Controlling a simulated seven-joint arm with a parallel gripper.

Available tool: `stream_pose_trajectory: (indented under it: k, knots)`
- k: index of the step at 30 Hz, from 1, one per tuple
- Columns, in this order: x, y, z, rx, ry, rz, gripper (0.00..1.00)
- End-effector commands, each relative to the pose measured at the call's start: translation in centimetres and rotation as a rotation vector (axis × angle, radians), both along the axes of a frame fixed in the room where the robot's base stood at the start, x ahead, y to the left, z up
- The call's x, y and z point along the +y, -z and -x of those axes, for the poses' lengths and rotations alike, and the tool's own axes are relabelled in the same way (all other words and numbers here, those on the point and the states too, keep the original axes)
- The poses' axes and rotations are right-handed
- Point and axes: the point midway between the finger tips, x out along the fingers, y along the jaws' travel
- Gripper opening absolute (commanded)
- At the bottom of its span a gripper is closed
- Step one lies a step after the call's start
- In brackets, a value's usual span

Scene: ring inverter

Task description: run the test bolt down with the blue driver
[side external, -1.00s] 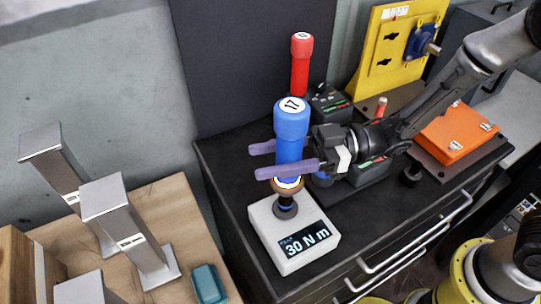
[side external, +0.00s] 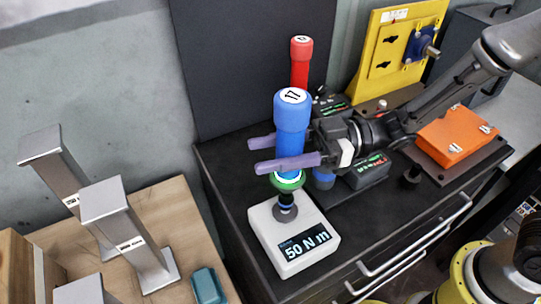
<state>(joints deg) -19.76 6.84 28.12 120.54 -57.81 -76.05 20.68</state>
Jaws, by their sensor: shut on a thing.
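The blue driver (side external: 291,115) stands upright, marked 17 on its white top cap. A lit green ring shows near its lower end. My gripper (side external: 285,154) is shut on the driver's body, with its two purple fingers on either side. The driver's tip meets a dark round fitting (side external: 286,212) on the white test box (side external: 262,226). The box's display (side external: 305,243) reads 50 N m. The test bolt itself is hidden under the driver or too small to tell.
A red driver (side external: 300,65) stands behind, near dark charger units (side external: 368,170). An orange case (side external: 453,132) and a yellow panel (side external: 403,50) are at the right. Metal posts (side external: 130,235) and a teal block (side external: 207,287) are on the wooden surface at the left.

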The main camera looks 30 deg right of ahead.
Motion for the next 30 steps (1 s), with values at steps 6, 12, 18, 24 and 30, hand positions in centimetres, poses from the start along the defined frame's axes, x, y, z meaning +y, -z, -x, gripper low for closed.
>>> stream_pose_trajectory:
  k: [6,12,18,24,30]
  knots:
    - [0.0,-1.5,-0.1,-0.011,0.0,-0.007,0.0]
    - [0.0,-2.6,-0.1,-0.012,0.0,-0.009,0.0]
    - [0.0,-3.1,-0.1,-0.011,0.0,-0.007,0.0]
    - [0.0,-3.1,-0.1,-0.01,0.0,-0.008,0.0]
    - [0.0,-3.1,-0.1,-0.011,0.0,-0.009,0.0]
